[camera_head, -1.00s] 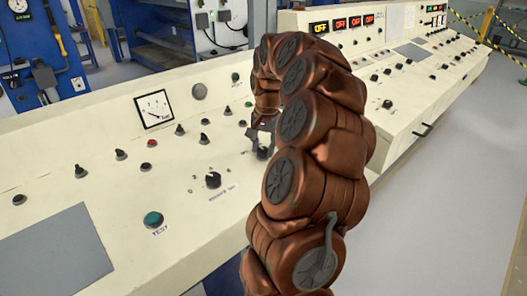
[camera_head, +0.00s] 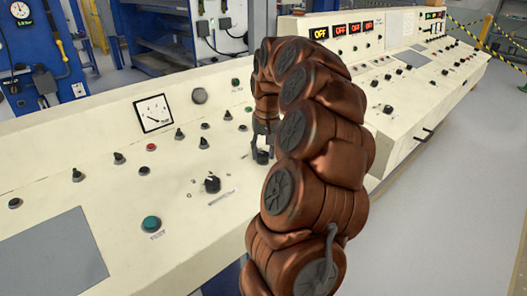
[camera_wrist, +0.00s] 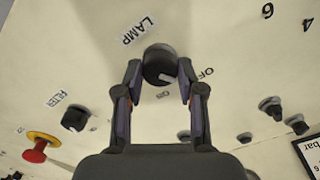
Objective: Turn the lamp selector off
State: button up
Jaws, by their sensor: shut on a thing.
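The lamp selector (camera_wrist: 158,66) is a round black knob on the cream panel, under the printed word LAMP in the wrist view. Its pale mark shows at its lower edge, slightly right of centre. The word OFF is printed to its right and a small ON label below it. My gripper (camera_wrist: 160,72) is shut on the selector, one finger on each side. In the head view my gripper (camera_head: 262,145) points down at the panel, and the fingers mostly hide the knob there.
A red mushroom button on a yellow base (camera_wrist: 38,145) and a filter knob (camera_wrist: 75,118) stand left of the gripper in the wrist view. Several black knobs lie right. In the head view a black rotary knob (camera_head: 212,184) and teal button (camera_head: 151,223) are nearby.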

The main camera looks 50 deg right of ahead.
aim_at(266, 156)
dwell(0.3)
jog(key=o, duration=1.1)
jog(key=shift+o, duration=0.2)
jog(key=shift+r, duration=0.1)
notch_tip(266, 156, up, 12)
jog(key=s, duration=0.1)
jog(key=shift+s+a, duration=0.1)
jog(key=shift+a, duration=0.05)
